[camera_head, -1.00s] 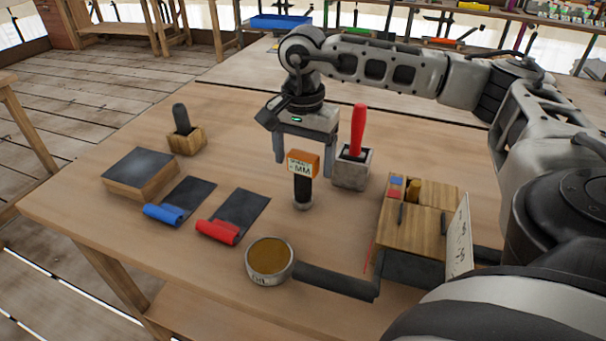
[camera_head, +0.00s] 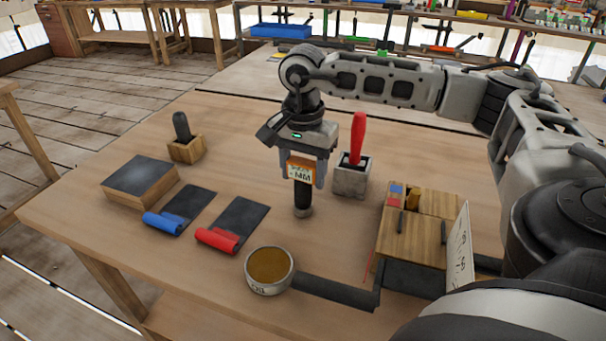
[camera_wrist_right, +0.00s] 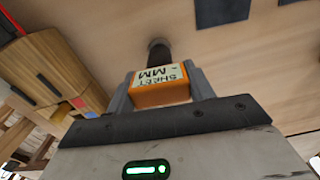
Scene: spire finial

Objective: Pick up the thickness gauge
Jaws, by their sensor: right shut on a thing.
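The thickness gauge (camera_head: 302,196) stands upright on the table, with a black cylindrical lower part and an orange head bearing a pale label that reads "MM". My right gripper (camera_head: 302,177) points down over it, with its fingers on either side of the orange head. In the right wrist view the orange head (camera_wrist_right: 162,93) sits between the two fingers, and the gripper (camera_wrist_right: 160,88) is shut on it. The gauge's base appears to be at the table surface; I cannot tell whether it is touching. My left gripper is not in view.
A stone block (camera_head: 350,180) with a red handle stands close right of the gauge. An oil tin (camera_head: 269,271) is in front, a wooden box (camera_head: 412,240) to the right. Red (camera_head: 218,239) and blue (camera_head: 163,223) rolls lie left. Bare table lies behind.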

